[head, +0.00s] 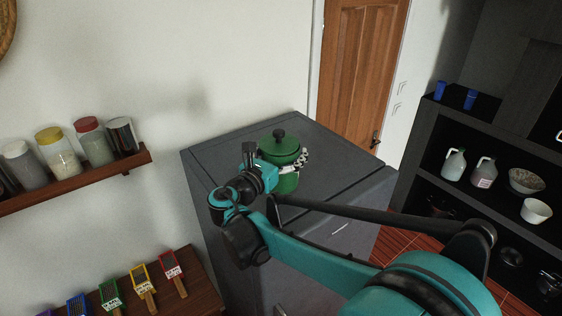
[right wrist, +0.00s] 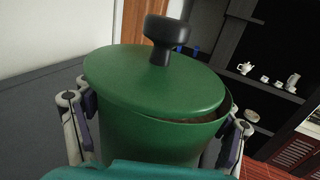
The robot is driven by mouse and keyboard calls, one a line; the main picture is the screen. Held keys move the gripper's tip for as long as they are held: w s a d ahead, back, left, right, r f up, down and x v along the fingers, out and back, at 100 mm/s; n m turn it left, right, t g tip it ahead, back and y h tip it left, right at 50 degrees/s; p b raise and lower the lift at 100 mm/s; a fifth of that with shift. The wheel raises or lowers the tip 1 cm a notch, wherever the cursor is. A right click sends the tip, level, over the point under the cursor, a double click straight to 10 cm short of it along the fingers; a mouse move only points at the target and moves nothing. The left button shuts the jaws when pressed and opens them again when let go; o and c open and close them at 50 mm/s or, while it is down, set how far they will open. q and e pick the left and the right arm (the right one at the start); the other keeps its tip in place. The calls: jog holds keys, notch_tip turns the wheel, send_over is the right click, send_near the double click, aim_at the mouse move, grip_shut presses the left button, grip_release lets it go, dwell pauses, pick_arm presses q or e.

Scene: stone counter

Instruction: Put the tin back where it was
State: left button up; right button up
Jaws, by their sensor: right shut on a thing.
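The tin (head: 280,143) is green, with a green lid and a dark knob, and is at the grey cabinet's top in the head view. In the right wrist view the tin (right wrist: 150,132) fills the middle, and its lid (right wrist: 155,82) sits tilted, with a gap at the right rim. My right gripper (head: 292,166) is shut on the tin, and its fingers show on both sides of it in the right wrist view (right wrist: 155,138). The tin's base is partly hidden by my gripper, so I cannot tell whether it touches the top. My left gripper is not in view.
The grey cabinet top (head: 230,150) has free room around the tin. A wall shelf (head: 75,178) with several jars is at left. Graters (head: 140,285) stand on a lower wooden surface. A black shelf unit (head: 440,120) with jugs and bowls is at right, beyond a wooden door (head: 360,70).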

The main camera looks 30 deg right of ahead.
jog(key=shift+w+a+f, duration=0.25)
jog(key=shift+w+f, duration=0.2)
jog(key=shift+w, duration=0.25)
jog(key=shift+f, duration=0.25)
notch_tip(320, 180, down, 3)
jog(key=shift+f+p, duration=0.1)
jog(key=shift+p, duration=0.25)
jog(key=shift+w+f, duration=0.1)
jog(key=shift+f, duration=0.15)
jog(key=shift+f, duration=0.1)
jog(key=o, duration=1.6)
jog(key=shift+c, duration=0.2)
